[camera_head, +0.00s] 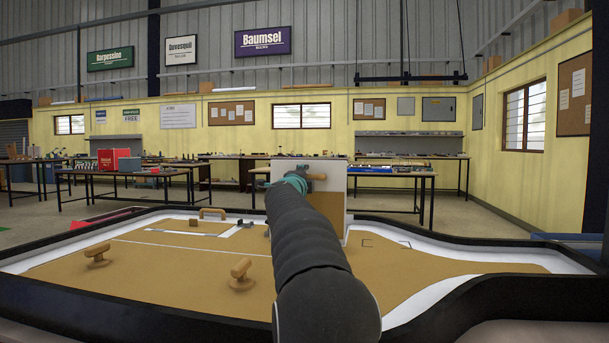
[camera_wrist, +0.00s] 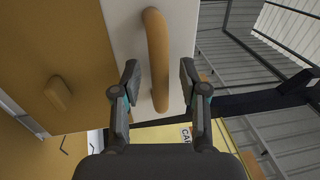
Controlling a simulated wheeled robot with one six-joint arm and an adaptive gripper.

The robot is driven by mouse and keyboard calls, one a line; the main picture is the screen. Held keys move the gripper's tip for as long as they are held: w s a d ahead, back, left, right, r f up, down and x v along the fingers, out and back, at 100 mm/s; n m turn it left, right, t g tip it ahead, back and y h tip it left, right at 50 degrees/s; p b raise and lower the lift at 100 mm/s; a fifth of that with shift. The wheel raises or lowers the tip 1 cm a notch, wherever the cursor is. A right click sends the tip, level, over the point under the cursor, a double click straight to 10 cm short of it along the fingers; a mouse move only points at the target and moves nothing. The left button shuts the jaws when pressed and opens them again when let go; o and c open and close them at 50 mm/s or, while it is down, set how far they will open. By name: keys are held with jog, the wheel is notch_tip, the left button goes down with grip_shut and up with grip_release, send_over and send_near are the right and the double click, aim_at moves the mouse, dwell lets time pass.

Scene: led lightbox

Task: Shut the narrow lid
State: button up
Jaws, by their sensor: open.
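An upright panel (camera_head: 334,208), white along its top and tan below, stands open behind my arm in the head view; it appears to be the narrow lid. A curved wooden handle (camera_wrist: 156,55) sits on its white strip (camera_wrist: 123,30) in the wrist view. The handle also shows partly in the head view (camera_head: 316,176). My gripper (camera_wrist: 158,68) is open, with one finger on each side of the handle in the picture. I cannot tell whether either finger touches it. In the head view my arm hides the gripper's fingertips and part of the panel.
The wide tan top (camera_head: 140,262) of the lightbox lies flat inside a black rim (camera_head: 60,238), with wooden knobs (camera_head: 240,273) and a low wooden handle (camera_head: 212,212) on it. Its right side is clear. Work tables (camera_head: 400,172) stand farther back.

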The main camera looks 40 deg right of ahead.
jog(key=shift+w+d+r, duration=0.1)
jog(key=shift+w+d, duration=0.25)
grip_shut()
dwell(0.3)
